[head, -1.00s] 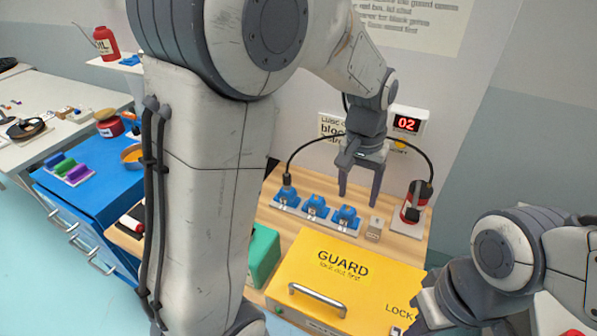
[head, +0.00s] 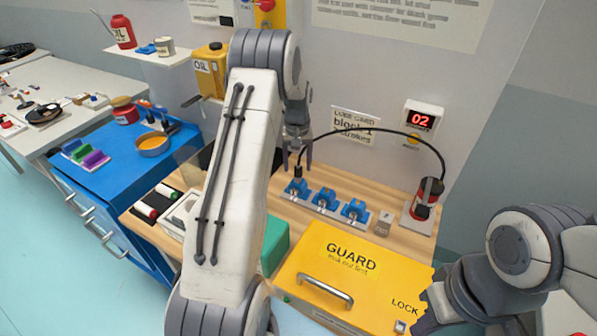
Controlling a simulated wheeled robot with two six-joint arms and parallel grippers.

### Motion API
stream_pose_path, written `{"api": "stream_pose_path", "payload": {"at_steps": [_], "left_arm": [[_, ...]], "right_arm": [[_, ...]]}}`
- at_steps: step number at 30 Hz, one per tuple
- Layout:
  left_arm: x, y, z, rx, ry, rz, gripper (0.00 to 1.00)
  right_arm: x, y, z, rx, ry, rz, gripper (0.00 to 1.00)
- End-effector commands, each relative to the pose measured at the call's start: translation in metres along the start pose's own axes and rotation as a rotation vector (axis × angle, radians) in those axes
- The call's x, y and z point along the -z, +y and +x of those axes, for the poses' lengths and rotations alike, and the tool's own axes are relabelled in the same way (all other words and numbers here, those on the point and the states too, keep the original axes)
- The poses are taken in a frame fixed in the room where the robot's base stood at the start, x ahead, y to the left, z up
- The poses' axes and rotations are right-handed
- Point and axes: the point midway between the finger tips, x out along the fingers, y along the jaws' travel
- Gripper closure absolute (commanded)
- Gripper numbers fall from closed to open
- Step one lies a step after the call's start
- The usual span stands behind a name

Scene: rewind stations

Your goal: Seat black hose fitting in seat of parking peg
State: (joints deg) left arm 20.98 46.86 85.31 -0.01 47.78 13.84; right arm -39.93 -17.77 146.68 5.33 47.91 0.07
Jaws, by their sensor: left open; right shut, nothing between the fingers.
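The black hose fitting (head: 298,172) stands upright at the leftmost blue holder (head: 297,189) of a row of three; I cannot tell how deep it sits. Its black hose (head: 385,130) arches right to a red canister (head: 428,192). My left gripper (head: 297,163) is open, pointing down, with its fingers around or just behind the fitting's top; contact cannot be made out. A small grey block (head: 383,223) right of the blue holders may be the parking peg; its seat is too small to make out. My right gripper (head: 426,308) is shut and empty by the guard's right edge, partly hidden.
A yellow guard (head: 345,262) with a handle covers the front of the wooden bench (head: 270,212). A green box (head: 275,245) stands to its left. A display reading 02 (head: 421,119) hangs on the wall. My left forearm hides part of the bench.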

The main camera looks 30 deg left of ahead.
Motion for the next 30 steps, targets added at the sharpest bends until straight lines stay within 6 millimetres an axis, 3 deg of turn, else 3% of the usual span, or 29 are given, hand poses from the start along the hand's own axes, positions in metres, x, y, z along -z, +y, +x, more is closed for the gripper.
{"api": "stream_pose_path", "payload": {"at_steps": [3,9,17,22,23,30], "left_arm": [[0.004,0.002,0.014,0.001,-0.006,0.0,0.32],[0.005,0.003,0.039,0.001,-0.003,0.0,0.32],[0.006,0.003,0.043,0.0,0.0,0.0,0.32],[0.006,0.003,0.042,0.0,0.0,0.0,0.93],[0.006,0.003,0.042,0.0,0.0,0.0,1.0],[0.006,0.003,0.042,0.0,0.0,0.0,1.0]], "right_arm": [[0.001,-0.001,-0.015,0.0,0.0,0.001,1.0],[0.001,-0.002,-0.021,0.0,0.0,0.001,1.0],[0.001,-0.002,-0.021,0.0,0.0,0.001,1.0],[0.001,-0.002,-0.021,0.0,0.0,0.001,1.0],[0.001,-0.002,-0.021,0.0,0.0,0.001,1.0],[0.001,-0.002,-0.021,0.0,0.0,0.001,1.0]]}}
